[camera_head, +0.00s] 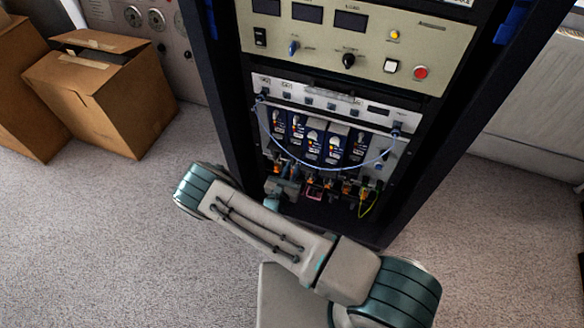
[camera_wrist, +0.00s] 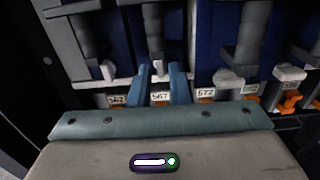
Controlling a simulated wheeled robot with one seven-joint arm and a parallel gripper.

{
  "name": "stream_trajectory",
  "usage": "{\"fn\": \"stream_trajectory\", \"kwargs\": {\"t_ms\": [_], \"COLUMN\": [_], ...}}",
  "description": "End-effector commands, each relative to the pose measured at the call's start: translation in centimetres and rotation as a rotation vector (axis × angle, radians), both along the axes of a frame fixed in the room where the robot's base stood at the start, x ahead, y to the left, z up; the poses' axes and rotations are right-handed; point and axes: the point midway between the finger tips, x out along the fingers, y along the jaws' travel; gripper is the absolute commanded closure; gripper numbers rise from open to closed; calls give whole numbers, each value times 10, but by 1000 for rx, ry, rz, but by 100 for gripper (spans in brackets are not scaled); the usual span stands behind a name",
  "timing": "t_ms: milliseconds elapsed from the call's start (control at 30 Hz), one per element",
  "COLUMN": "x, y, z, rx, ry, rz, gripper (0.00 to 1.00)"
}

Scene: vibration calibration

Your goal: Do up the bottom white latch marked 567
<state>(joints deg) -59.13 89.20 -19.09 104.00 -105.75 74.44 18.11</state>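The label 567 (camera_wrist: 160,97) is on the lower rail of the rack unit in the wrist view. A white latch (camera_wrist: 157,71) sits just above it at the foot of a dark grey lever. My gripper (camera_wrist: 160,67) has its two blue-grey fingers apart, one on each side of this latch and label. I cannot tell whether either finger touches the latch. In the head view my gripper (camera_head: 284,188) is low at the left of the rack unit, and the 567 latch is too small to make out.
Neighbouring white latches stand over label 562 (camera_wrist: 116,100) on the left and label 572 (camera_wrist: 205,93) on the right. A blue cable (camera_head: 325,168) loops across the rack unit. Cardboard boxes (camera_head: 105,95) stand on the floor at left.

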Motion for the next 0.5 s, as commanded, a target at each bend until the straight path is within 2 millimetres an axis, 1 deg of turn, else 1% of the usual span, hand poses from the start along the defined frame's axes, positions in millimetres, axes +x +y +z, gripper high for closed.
{"fn": "stream_trajectory", "kwargs": {"t_ms": [167,400,500], "x": [-33,-85,-101], "y": [13,32,37], "z": [1,1,1], "rx": [-1,-1,-1], "ry": [3,4,3], "rz": [5,4,4], "gripper": [83,83,83]}}
